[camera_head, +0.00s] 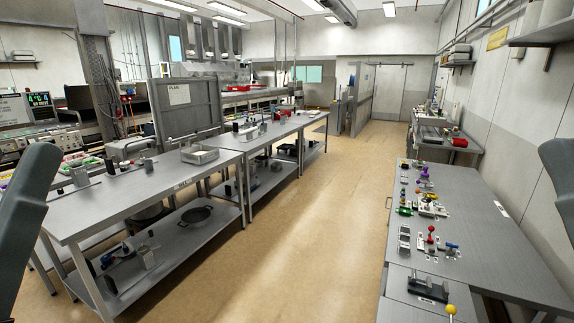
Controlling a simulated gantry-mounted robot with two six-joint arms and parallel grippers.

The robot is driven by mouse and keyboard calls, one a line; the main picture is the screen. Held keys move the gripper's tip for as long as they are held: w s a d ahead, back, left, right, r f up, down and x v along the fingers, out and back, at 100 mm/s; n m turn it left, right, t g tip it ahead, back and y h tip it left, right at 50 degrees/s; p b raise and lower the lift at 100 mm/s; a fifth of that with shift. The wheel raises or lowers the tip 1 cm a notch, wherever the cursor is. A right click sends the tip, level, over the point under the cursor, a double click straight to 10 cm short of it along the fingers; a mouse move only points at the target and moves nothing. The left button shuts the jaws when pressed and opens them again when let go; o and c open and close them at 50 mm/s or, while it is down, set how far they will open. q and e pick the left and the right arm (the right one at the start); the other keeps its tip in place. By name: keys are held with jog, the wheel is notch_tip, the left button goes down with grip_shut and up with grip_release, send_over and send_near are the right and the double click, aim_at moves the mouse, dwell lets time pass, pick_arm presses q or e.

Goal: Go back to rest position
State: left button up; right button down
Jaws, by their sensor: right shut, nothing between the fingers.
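A dark grey part of my right arm and gripper (560,175) stands at the right edge of the head view, cut off by the frame. Its fingertips cannot be made out clearly; it is shut and holds nothing. It is raised in front of the right wall, above the level of the right bench. A dark grey part of my left arm (26,200) stands at the left edge, also cut off. The left gripper's fingers are outside the view.
A steel bench (470,230) on the right carries coloured valves and fittings along its left side. Long steel tables (135,205) with lower shelves stand on the left, with a metal tray (200,155) on top. The floor aisle (315,210) between them is clear.

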notch_tip(320, 180, up, 28)
jog(key=p, duration=2.4)
jog(key=shift+y, duration=0.3)
